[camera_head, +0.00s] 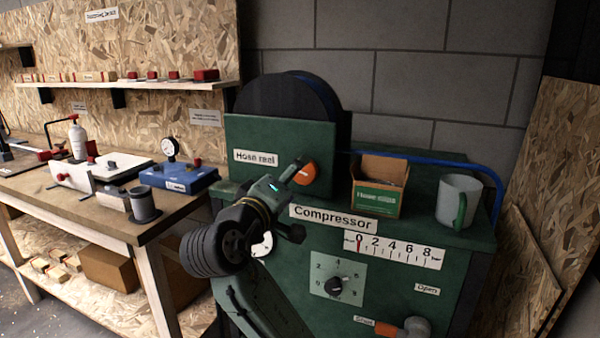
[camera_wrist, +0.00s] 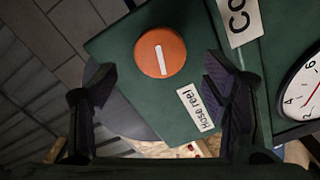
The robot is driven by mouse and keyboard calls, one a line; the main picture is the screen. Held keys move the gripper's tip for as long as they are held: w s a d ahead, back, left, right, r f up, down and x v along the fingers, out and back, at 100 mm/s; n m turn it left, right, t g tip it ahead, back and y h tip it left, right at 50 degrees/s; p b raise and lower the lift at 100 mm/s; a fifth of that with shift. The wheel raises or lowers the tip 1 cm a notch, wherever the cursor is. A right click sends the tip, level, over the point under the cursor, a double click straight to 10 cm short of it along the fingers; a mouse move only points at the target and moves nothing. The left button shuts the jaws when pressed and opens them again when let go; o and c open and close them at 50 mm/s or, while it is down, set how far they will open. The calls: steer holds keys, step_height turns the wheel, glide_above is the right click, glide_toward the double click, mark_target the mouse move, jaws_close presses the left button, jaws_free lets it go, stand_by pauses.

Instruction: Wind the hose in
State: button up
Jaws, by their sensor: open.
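The hose reel (camera_head: 278,135) stands on top of the green compressor, with a dark round drum (camera_head: 285,97) behind a green plate labelled "Hose reel". An orange round knob (camera_head: 304,174) with a white bar is on the plate's lower right. It also shows in the wrist view (camera_wrist: 160,52), ahead of the fingers. The blue hose (camera_head: 430,160) runs from behind the reel to the right and bends down over the compressor's right end. My gripper (camera_head: 297,199) is open and empty in front of the plate. In the wrist view its fingers (camera_wrist: 160,92) are spread wide, apart from the knob.
A cardboard box (camera_head: 379,186) and a grey mug (camera_head: 459,201) with a green handle stand on the compressor (camera_head: 400,245). Its front has a dial (camera_head: 336,285), a scale and an orange-handled drain valve (camera_head: 389,328). A workbench (camera_head: 110,205) with tools is at left.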

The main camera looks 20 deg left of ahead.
steer(key=s, duration=0.5)
steer(key=shift+s+a, duration=0.1)
steer(key=shift+s, duration=0.25)
